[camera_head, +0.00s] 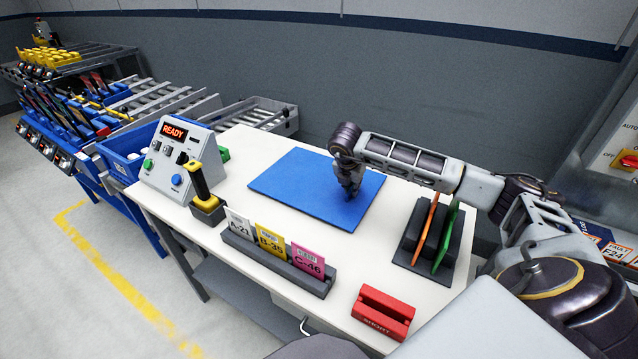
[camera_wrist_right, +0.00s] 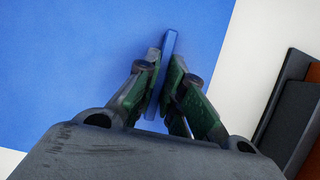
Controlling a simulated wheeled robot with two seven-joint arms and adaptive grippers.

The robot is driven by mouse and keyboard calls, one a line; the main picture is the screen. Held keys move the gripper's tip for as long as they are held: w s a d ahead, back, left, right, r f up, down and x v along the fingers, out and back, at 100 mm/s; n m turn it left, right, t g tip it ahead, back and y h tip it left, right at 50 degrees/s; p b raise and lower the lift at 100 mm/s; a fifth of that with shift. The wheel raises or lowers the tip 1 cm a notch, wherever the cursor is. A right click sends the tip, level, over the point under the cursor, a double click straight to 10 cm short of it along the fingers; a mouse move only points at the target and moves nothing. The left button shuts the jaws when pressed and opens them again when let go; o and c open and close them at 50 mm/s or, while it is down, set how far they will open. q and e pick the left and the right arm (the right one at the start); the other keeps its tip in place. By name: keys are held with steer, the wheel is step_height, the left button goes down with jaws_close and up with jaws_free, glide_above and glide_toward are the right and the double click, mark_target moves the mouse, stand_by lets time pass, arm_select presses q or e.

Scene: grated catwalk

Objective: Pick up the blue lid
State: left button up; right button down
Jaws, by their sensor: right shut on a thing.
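My right gripper (camera_head: 349,193) points down over the right part of the blue mat (camera_head: 290,187) on the white table. In the right wrist view the gripper (camera_wrist_right: 163,72) is shut on a thin blue piece, the blue lid (camera_wrist_right: 168,48), seen edge-on between the fingertips. The same blue mat (camera_wrist_right: 70,65) lies behind it. In the head view I cannot pick the lid out from the gripper and the mat. Whether the lid touches the mat is not clear. My left gripper is not in view.
A READY control box (camera_head: 178,160) and a yellow-handled joystick (camera_head: 206,195) stand at the left. A card holder (camera_head: 275,265) and a red block (camera_head: 382,318) are at the front. A dark rack (camera_head: 418,238) with orange and green plates is to the right. The mat's left part is clear.

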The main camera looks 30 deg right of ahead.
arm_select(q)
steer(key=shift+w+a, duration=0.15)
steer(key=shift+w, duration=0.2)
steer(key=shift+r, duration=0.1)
